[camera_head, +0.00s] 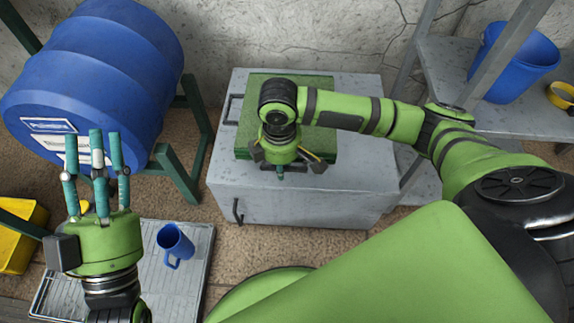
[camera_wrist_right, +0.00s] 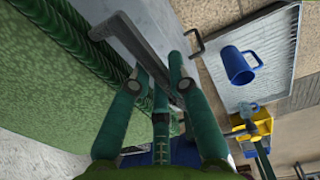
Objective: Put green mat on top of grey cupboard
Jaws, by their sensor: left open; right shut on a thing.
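The green mat (camera_head: 249,118) lies on the top of the grey cupboard (camera_head: 300,205), towards its back left part. My right gripper (camera_head: 286,165) is at the mat's front edge, above the cupboard top. In the right wrist view the mat (camera_wrist_right: 50,95) fills the left side, and my right gripper (camera_wrist_right: 160,85) is shut at its dark braided edge. The exact contact is partly hidden by the fingers. My left gripper (camera_head: 93,142) is open and empty, fingers up, in front of the blue barrel.
A blue barrel (camera_head: 110,60) on a green stand is left of the cupboard. A blue mug (camera_head: 174,242) stands on a grey tray (camera_head: 190,285) on the floor. A metal shelf (camera_head: 450,75) with a blue bucket (camera_head: 512,62) is at the right. The cupboard's right top is bare.

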